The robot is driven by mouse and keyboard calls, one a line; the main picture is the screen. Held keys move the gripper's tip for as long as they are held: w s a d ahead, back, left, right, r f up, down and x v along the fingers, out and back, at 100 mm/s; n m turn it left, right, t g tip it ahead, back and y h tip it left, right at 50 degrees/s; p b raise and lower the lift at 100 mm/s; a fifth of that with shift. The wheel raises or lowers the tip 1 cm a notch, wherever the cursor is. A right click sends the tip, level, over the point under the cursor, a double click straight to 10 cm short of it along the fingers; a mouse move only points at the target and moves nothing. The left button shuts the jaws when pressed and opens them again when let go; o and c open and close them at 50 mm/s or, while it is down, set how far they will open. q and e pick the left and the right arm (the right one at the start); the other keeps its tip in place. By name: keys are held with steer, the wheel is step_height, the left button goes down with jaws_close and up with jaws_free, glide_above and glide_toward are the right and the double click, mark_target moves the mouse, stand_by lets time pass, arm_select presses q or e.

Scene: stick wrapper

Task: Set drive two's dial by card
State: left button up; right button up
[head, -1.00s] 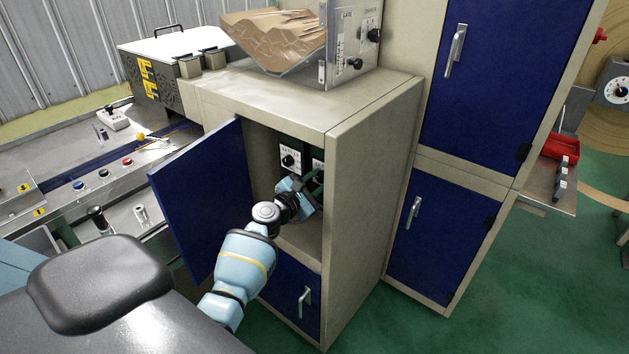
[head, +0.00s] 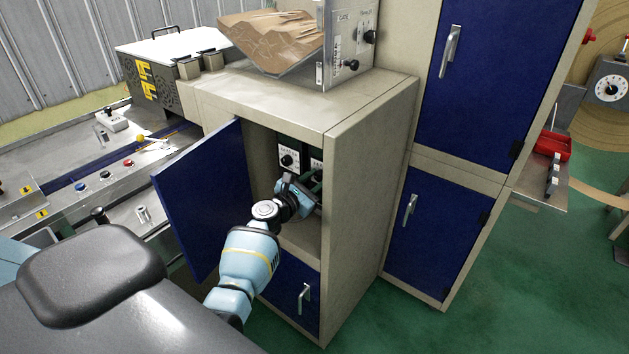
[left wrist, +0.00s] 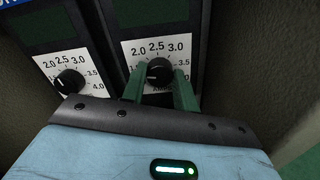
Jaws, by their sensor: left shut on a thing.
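Two drives stand side by side inside the open cabinet, each with a white scale plate and a black dial. The left dial (left wrist: 70,81) is free, and its plate (head: 288,160) shows in the head view. The right dial (left wrist: 158,70) sits on a plate marked 2.0, 2.5, 3.0 and 3.5; its white pointer line is up and left of the middle. My left gripper (left wrist: 160,85) reaches into the cabinet with its green fingers shut on the right dial, one on each side. In the head view my left gripper (head: 312,186) hides part of the right drive. No card is clearly seen.
The blue cabinet door (head: 205,195) stands open left of my arm. A box with knobs (head: 350,45) and a brown-filled chute (head: 275,40) stand on top. Blue lockers (head: 435,235) stand at the right.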

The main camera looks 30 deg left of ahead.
arm_select(q)
steer(key=o, duration=1)
steer(key=shift+c, duration=0.2)
arm_select(e)
steer(key=shift+a, duration=0.1)
arm_select(q)
steer(key=shift+s, duration=0.6)
steer(key=s+p, duration=0.1)
steer(key=s, duration=0.5)
steer(key=shift+s+a, duration=0.25)
steer(key=shift+s, duration=0.05)
arm_select(e)
steer(key=shift+w+d+r+t, duration=0.25)
steer(key=shift+w+r+t, duration=0.05)
steer(key=shift+w+r, duration=0.55)
steer(key=shift+r, duration=0.1)
